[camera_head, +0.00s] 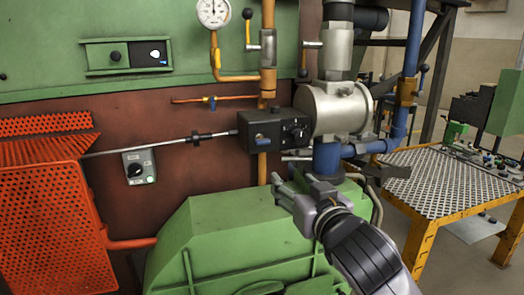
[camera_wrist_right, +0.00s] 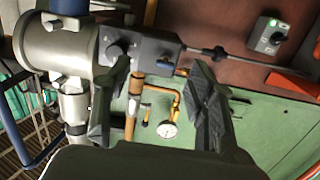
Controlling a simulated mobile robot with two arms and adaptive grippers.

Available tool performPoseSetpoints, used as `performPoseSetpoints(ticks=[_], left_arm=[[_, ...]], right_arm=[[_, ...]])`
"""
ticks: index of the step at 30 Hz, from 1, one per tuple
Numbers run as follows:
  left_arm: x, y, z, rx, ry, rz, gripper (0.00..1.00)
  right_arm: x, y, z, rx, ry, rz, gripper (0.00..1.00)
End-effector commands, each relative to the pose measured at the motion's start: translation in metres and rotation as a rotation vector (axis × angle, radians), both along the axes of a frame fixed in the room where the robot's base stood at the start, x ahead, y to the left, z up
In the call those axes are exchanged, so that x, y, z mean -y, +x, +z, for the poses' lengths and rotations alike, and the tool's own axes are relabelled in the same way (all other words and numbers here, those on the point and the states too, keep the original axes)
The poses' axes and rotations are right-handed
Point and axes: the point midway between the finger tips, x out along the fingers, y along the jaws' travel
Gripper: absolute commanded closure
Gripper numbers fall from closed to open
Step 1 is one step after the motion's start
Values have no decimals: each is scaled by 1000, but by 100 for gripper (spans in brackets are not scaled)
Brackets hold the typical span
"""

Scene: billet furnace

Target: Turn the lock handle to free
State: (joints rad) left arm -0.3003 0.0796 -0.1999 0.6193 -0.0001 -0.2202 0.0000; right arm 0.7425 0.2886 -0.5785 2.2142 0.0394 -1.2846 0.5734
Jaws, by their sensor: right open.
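A dark control box (camera_head: 272,131) is fixed to a round metal housing and carries black knobs (camera_head: 297,130) on its front and a small blue part (camera_head: 261,139). I cannot tell for sure which part is the lock handle. My right gripper (camera_head: 290,183) is open and empty, in front of and below the box in the head view. In the right wrist view its two fingers (camera_wrist_right: 158,70) stand apart, with the box (camera_wrist_right: 150,47) and its knob (camera_wrist_right: 114,52) beyond them. No contact shows. My left gripper is out of view.
A silver housing (camera_head: 336,108) sits right of the box on a blue pipe. A green machine cover (camera_head: 225,238) lies below. A yellow-framed table (camera_head: 440,180) is at right, an orange perforated guard (camera_head: 45,225) at left. A rod (camera_head: 165,144) runs left from the box.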

Motion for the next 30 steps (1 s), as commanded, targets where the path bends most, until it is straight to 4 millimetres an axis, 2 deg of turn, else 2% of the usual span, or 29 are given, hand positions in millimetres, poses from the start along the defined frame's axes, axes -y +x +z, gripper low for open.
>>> performPoseSetpoints(ticks=[1, 3, 6, 8, 11, 30], left_arm=[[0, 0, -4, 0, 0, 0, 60], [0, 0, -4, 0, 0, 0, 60], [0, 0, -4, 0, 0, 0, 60], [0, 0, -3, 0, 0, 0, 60], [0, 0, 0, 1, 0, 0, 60], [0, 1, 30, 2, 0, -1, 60]], right_arm=[[-3, -14, 16, 37, 3, 13, 48], [-5, -28, 30, 64, 11, 23, 48], [-7, -35, 38, 78, 14, 29, 48], [-8, -33, 40, 80, 15, 30, 48], [-12, -21, 40, 78, 14, 28, 48], [-51, 99, 41, 79, 14, 28, 48]])
